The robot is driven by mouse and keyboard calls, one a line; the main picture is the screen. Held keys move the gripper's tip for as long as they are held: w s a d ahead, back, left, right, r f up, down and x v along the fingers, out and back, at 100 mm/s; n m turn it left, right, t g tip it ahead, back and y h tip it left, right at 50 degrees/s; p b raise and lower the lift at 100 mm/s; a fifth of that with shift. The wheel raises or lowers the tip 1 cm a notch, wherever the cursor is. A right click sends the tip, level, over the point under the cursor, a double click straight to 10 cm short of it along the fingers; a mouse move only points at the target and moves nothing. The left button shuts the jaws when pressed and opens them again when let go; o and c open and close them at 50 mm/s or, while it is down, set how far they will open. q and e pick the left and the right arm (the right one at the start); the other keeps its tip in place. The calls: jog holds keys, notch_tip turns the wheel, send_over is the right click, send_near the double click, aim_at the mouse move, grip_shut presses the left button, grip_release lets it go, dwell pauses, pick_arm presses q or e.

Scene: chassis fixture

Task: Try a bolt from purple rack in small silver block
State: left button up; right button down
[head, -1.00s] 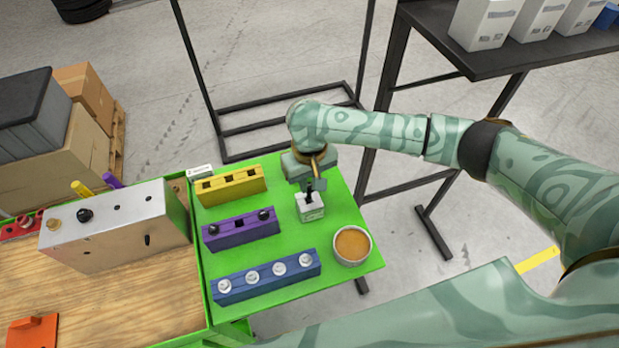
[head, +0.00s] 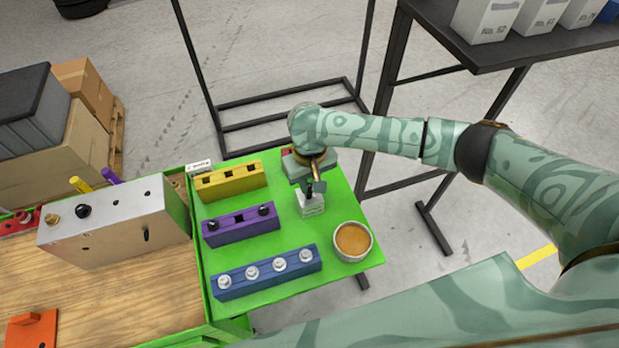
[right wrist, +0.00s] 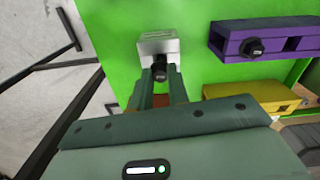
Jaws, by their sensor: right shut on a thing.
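The small silver block (head: 312,205) stands on the green mat, right of the purple rack (head: 240,228). My right gripper (head: 315,187) is directly over the block, shut on a black bolt (right wrist: 160,73). In the right wrist view the bolt is between the fingertips at the block's (right wrist: 158,44) dark opening; how deep it sits I cannot tell. The purple rack, also in the right wrist view (right wrist: 275,37), has black bolts in its two end holes and an empty middle hole. My left gripper is not in view.
A yellow rack (head: 230,183) with empty holes stands behind, a blue rack (head: 266,279) with several silver bolts in front. A bowl (head: 352,242) with orange-brown contents is near the block. A large silver box (head: 115,235) stands on the wooden surface at left.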

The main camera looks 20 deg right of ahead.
jog(key=shift+f+b, duration=0.35)
jog(key=shift+f, duration=1.05)
jog(key=c, duration=1.3)
grip_release()
jog(key=shift+r, duration=0.1)
notch_tip(320, 180, up, 6)
jog(key=p, duration=0.7)
